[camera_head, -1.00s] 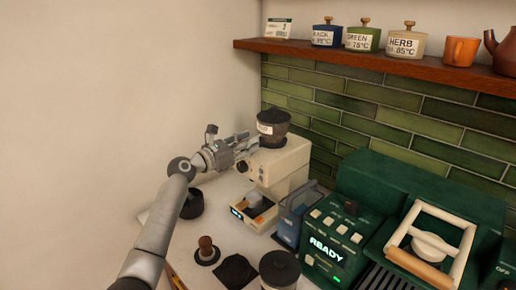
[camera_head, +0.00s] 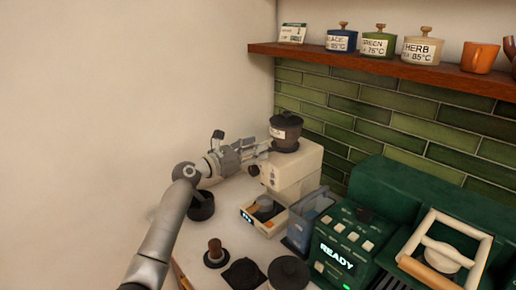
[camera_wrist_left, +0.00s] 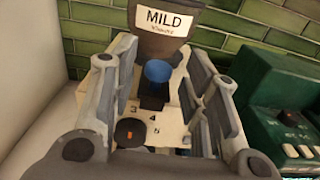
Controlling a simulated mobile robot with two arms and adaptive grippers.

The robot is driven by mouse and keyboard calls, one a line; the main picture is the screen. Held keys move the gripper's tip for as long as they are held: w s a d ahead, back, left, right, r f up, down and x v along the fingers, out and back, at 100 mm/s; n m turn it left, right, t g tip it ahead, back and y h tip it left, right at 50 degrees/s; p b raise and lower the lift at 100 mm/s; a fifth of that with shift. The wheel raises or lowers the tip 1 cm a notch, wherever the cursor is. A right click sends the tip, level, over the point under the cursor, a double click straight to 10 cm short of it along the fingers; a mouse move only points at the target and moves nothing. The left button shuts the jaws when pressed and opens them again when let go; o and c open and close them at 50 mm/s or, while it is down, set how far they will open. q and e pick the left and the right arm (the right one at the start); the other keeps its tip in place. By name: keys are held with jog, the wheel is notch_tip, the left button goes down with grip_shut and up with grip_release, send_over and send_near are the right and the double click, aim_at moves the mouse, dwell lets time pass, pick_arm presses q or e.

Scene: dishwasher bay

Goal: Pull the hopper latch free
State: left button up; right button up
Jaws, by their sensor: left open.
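The grinder (camera_head: 297,163) is cream-coloured and carries a dark hopper (camera_head: 287,128). In the left wrist view the hopper (camera_wrist_left: 178,22) has a label reading MILD. A latch with a blue round knob (camera_wrist_left: 157,71) and a dark stem stands just below that label. My left gripper (camera_head: 262,149) is at the left side of the grinder, level with the hopper's base. It is open; in the left wrist view its fingers (camera_wrist_left: 162,66) lie on either side of the knob, with gaps visible. My right gripper is not in view.
A green machine (camera_head: 345,250) reading READY stands right of the grinder, with a bluish container (camera_head: 308,222) between. A dark round cup (camera_head: 201,207) is below my left wrist. A tamper (camera_head: 216,253) and dark canister (camera_head: 288,273) are in front. A shelf (camera_head: 390,61) holds jars.

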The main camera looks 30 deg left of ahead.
pick_arm(q)
jog(key=v, duration=1)
jog(key=shift+s+a, duration=0.2)
jog(key=shift+a, duration=0.05)
